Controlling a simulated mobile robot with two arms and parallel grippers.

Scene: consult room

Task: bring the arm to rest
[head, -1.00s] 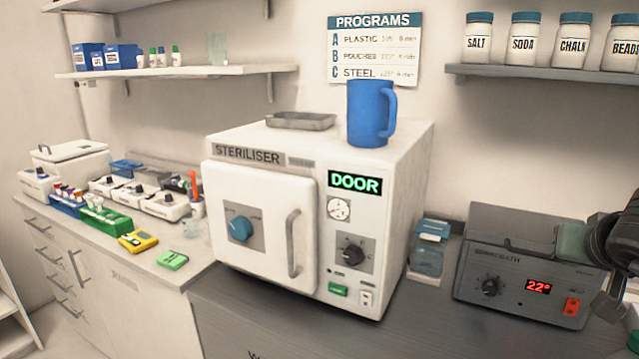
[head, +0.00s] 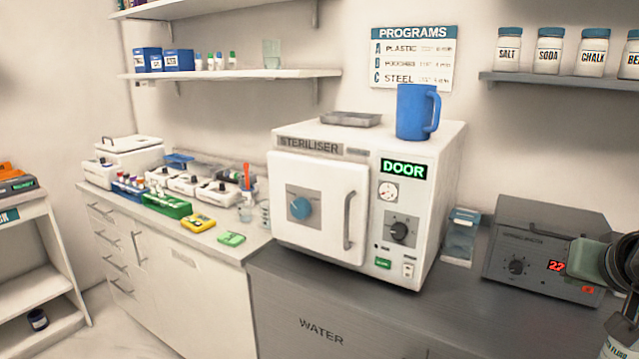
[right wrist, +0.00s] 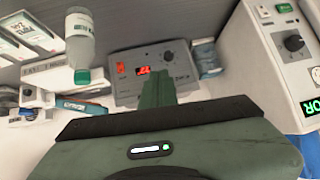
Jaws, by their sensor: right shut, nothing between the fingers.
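My right gripper (head: 578,262) is at the right edge of the head view, in front of the grey sonic bath (head: 540,238). In the right wrist view its green fingers (right wrist: 157,88) are together and empty, pointing toward the sonic bath (right wrist: 150,65), whose red display is lit. I cannot tell whether they touch it. Most of my right arm is outside the head view. My left gripper is not in view.
The white steriliser (head: 318,247) stands left of the bath, door shut, with a blue jug (head: 412,112) and metal tray (head: 349,119) on top. A bottle with a green cap (right wrist: 80,45) stands near the gripper in the right wrist view.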

